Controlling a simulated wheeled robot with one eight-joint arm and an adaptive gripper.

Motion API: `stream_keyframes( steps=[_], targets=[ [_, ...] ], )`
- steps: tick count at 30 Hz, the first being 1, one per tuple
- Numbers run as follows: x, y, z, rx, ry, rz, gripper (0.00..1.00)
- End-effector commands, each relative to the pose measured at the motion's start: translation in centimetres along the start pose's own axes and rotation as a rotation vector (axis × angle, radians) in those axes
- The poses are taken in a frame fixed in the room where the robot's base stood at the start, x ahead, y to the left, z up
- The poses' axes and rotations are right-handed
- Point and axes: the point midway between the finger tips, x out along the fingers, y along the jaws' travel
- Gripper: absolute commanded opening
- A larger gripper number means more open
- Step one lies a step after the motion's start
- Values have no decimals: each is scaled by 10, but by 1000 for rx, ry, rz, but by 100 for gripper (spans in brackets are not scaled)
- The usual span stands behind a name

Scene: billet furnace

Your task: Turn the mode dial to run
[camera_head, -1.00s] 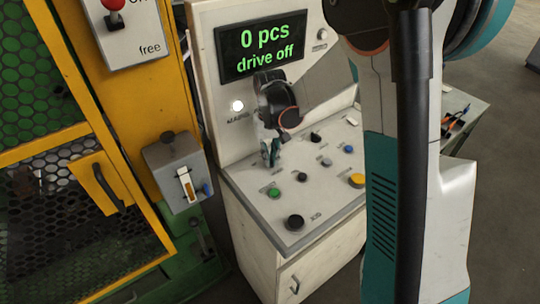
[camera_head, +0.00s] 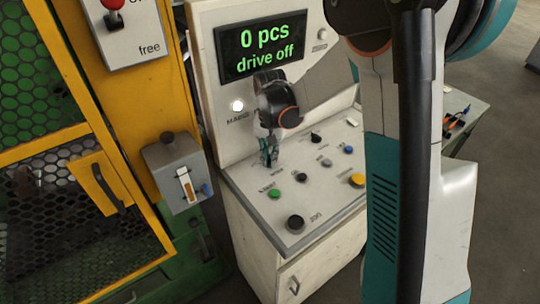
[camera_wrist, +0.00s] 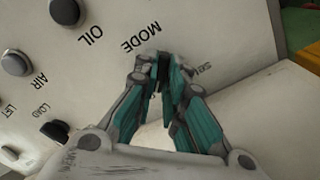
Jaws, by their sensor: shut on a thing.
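The mode dial is almost wholly hidden between my fingertips; the label MODE (camera_wrist: 141,37) stands beside it on the sloping panel in the wrist view. My gripper (camera_wrist: 165,65) is shut on the dial, its teal-padded fingers pointing down at the panel. In the head view my gripper (camera_head: 268,160) is at the back left of the control desk (camera_head: 244,192). The dial's pointer cannot be read. A display (camera_head: 264,46) above reads "0 pcs" and "drive off".
A green button (camera_head: 274,192), a black knob (camera_head: 295,222), a blue button (camera_head: 348,150) and a yellow button (camera_head: 357,180) sit on the desk panel. A yellow machine frame with a lever box (camera_head: 170,178) stands close on the left.

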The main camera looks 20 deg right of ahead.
Motion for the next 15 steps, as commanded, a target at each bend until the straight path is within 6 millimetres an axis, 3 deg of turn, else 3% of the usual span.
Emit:
stream_keyframes(
  steps=[6, 7, 9, 15],
  targets=[
    [0, 0, 0, 1, 1, -1, 0],
    [0, 0, 0, 1, 1, -1, 15],
    [0, 0, 0, 1, 1, -1, 31],
    [0, 0, 0, 0, 0, -1, 31]
  ],
)
